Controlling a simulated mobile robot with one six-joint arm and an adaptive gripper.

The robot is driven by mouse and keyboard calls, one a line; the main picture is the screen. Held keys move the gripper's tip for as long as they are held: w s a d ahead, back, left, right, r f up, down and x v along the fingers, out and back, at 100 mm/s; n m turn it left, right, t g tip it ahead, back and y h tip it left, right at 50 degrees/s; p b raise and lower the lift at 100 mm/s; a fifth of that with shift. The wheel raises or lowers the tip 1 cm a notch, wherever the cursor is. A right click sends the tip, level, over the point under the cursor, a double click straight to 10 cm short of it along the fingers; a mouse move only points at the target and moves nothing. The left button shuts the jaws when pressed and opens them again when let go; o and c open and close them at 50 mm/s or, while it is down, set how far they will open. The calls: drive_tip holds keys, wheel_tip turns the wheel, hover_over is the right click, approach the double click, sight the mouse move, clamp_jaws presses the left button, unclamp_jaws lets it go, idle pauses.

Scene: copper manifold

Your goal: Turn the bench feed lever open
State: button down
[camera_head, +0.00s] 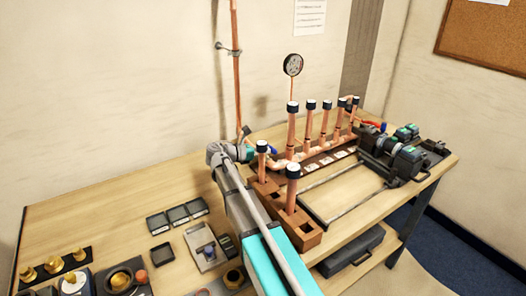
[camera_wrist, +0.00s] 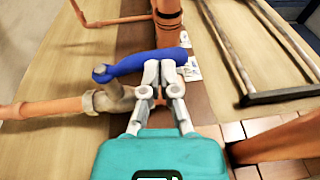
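The bench feed lever (camera_wrist: 130,65) is a blue handle in the wrist view. Its left end sits on the grey stem of a brass-coloured valve (camera_wrist: 110,98) set in a horizontal copper pipe (camera_wrist: 45,108). The handle reaches rightward, roughly along the pipe line as seen here. My gripper (camera_wrist: 159,68) has its two fingers close together, with only a narrow gap. The fingertips overlap the handle's right half; I cannot tell whether they touch it.
Upright capped copper pipes (camera_head: 292,125) stand close behind and right of my gripper. A brown block (camera_head: 309,233) holds more pipes in front. A dark rail fixture (camera_head: 405,160) is at right.

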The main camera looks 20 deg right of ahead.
idle(0.4)
drive_tip(key=s+p+v, duration=0.1)
drive_tip(key=p+v, duration=0.1)
drive_tip(key=v, duration=1.2)
drive_tip(key=shift+p, duration=0.35)
drive_tip(key=shift+s+f, duration=0.1)
